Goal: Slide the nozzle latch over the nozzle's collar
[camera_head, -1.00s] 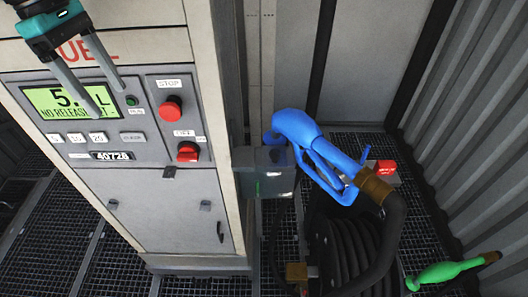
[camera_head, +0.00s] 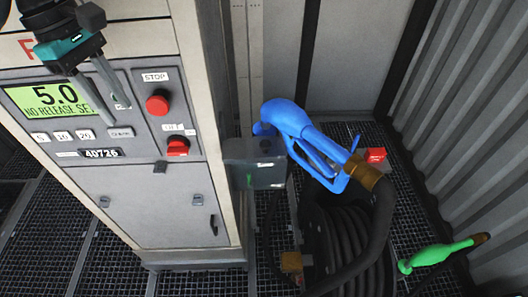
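The blue nozzle (camera_head: 310,140) sits at the right side of the fuel cabinet, its front end at a grey holder box (camera_head: 253,165). A brass collar (camera_head: 362,171) joins its rear end to the black hose. I cannot clearly make out the nozzle latch; it may be part of the holder box. My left gripper (camera_head: 117,113) hangs in front of the cabinet's control panel, left of the nozzle and apart from it. Its two fingers are separated with nothing between them. My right gripper is not in view.
The cabinet panel has a display (camera_head: 52,98), a red stop button (camera_head: 158,103) and a red knob (camera_head: 178,146). A coiled black hose (camera_head: 340,245) stands below the nozzle. A green nozzle (camera_head: 435,254) and a red block (camera_head: 375,154) lie to the right, near the corrugated wall.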

